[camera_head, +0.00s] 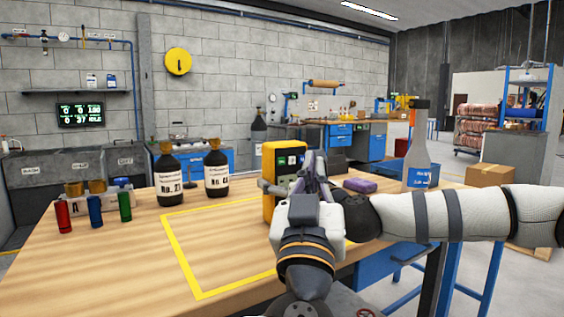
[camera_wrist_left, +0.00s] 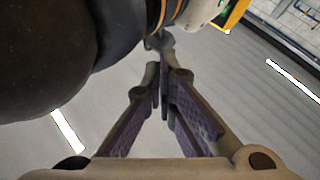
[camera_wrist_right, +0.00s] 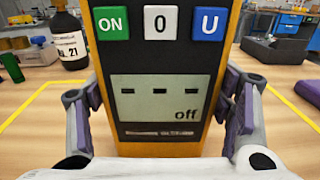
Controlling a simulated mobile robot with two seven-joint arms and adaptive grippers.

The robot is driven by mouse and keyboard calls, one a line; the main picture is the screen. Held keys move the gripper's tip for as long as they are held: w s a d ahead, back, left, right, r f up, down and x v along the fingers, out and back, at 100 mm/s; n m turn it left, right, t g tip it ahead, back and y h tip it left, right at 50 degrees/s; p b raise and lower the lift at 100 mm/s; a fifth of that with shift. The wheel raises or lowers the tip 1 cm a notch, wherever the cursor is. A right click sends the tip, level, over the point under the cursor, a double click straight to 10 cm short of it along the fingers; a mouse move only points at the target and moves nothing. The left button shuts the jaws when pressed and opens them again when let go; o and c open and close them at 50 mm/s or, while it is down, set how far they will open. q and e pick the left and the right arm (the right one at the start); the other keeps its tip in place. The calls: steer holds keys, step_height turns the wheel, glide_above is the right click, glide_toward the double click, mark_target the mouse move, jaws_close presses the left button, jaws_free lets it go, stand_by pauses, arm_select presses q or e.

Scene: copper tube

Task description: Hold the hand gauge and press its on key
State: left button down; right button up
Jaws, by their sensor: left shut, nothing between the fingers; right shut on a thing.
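The hand gauge (camera_head: 269,160) is a tall yellow-orange box with a dark face. In the right wrist view its ON key (camera_wrist_right: 111,23) is green, beside a white 0 key and a blue U key; its screen (camera_wrist_right: 160,97) reads three dashes and "off". My right gripper (camera_wrist_right: 162,108) is shut on the gauge, one finger on each side. My left gripper (camera_head: 317,160) is shut and empty, pointing up in front of the gauge; its closed fingers fill the left wrist view (camera_wrist_left: 162,75). No finger touches the keys. The gauge's lower end is hidden.
Two dark bottles (camera_head: 168,178) and red, blue and green cylinders (camera_head: 95,208) stand left.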

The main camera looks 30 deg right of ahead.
mark_target(284, 161)
steer(key=shift+f, duration=0.3)
arm_select(q)
steer(key=shift+w+a, duration=0.1)
steer(key=shift+w, duration=4.3)
arm_select(e)
steer(key=shift+r, duration=0.1)
arm_select(q)
steer(key=shift+w, duration=0.45)
steer(key=shift+w, duration=0.35)
steer(key=shift+s, duration=0.75)
